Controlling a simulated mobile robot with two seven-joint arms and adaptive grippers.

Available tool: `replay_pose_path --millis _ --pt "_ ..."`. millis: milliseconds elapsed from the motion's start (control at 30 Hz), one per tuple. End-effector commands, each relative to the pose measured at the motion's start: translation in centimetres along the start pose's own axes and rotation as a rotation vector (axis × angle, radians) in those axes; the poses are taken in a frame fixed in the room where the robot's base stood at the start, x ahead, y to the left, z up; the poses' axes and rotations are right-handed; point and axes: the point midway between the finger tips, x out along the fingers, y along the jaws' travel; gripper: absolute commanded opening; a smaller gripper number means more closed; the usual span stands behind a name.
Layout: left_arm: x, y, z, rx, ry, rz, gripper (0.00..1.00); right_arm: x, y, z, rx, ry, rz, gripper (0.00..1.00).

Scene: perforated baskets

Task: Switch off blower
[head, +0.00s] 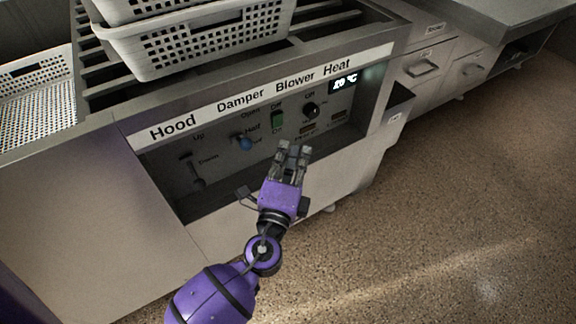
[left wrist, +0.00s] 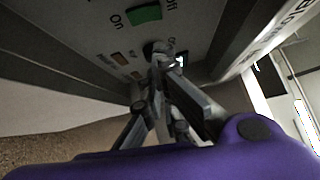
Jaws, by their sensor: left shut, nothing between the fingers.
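The blower switch (head: 277,118) is a small green rocker on the recessed control panel (head: 222,165), under the "Blower" label, with "Off" marked above it and "On" below. It also shows in the left wrist view (left wrist: 144,13) at the top. I cannot tell which side of the rocker is pressed. My left gripper (head: 294,148) is shut and empty, in front of the panel, below and slightly right of the switch in the head view. In the left wrist view its fingertips (left wrist: 159,66) appear below the green switch, apart from it in the picture. My right gripper is not in view.
The panel's frame projects around the controls. White perforated baskets (head: 195,45) stand above. Open floor (head: 440,220) lies right.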

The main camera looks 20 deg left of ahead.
Motion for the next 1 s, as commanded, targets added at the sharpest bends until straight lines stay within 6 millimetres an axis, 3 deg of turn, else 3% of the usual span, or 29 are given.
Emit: replay_pose_path --millis 133,333,1000 --pt "3.2 -0.2 0.0 0.000 0.000 -0.003 0.00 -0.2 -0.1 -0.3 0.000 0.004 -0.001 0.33" --pt "5.0 0.0 2.1 0.002 0.000 0.000 0.00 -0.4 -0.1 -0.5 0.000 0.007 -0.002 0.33" --pt "6.3 -0.4 3.4 -0.004 0.000 0.006 0.00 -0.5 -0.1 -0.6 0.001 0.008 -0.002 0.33"
